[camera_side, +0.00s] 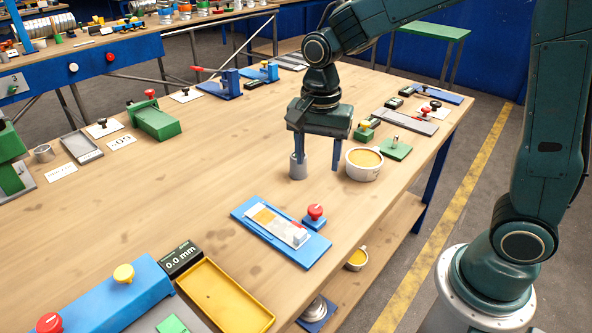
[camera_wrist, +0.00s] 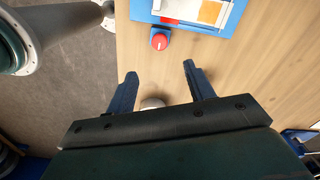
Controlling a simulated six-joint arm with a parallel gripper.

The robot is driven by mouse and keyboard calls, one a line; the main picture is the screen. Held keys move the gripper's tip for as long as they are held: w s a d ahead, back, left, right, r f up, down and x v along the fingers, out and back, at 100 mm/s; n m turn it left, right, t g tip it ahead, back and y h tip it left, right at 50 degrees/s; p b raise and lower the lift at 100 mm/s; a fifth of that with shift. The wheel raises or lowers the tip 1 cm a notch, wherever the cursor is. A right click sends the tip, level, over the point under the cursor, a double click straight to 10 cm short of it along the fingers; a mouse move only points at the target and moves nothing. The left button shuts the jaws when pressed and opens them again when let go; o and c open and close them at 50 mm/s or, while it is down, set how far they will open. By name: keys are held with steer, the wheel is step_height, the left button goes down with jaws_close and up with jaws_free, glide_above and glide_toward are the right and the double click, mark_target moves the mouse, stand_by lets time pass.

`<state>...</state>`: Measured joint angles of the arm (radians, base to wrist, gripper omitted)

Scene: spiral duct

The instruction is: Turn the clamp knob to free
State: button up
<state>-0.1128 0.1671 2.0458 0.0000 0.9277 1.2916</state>
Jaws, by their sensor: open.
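A red knob (camera_side: 315,212) sits on a small blue block at the right side of a blue plate (camera_side: 262,233) near the table's front edge. It looks like the clamp knob, but no label is readable. The knob also shows in the wrist view (camera_wrist: 159,41), beyond my fingertips. On the plate lies a pale strip (camera_side: 278,224) with an orange patch and a red end. My gripper (camera_side: 320,166) is open and empty, pointing down, behind the knob and apart from it. Its two fingers also show in the wrist view (camera_wrist: 160,71).
A grey cylinder (camera_side: 298,167) stands by my left finger; contact cannot be told. A white tub with yellow contents (camera_side: 364,164) stands just right of my gripper. A yellow tray (camera_side: 225,296) and a 0.0 mm display (camera_side: 181,259) lie at the front. The table's middle left is clear.

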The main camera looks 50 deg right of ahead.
mark_target(315, 208)
step_height(315, 208, down, 13)
steer(key=shift+r, duration=0.1)
stand_by(0.6)
steer(key=c, duration=1)
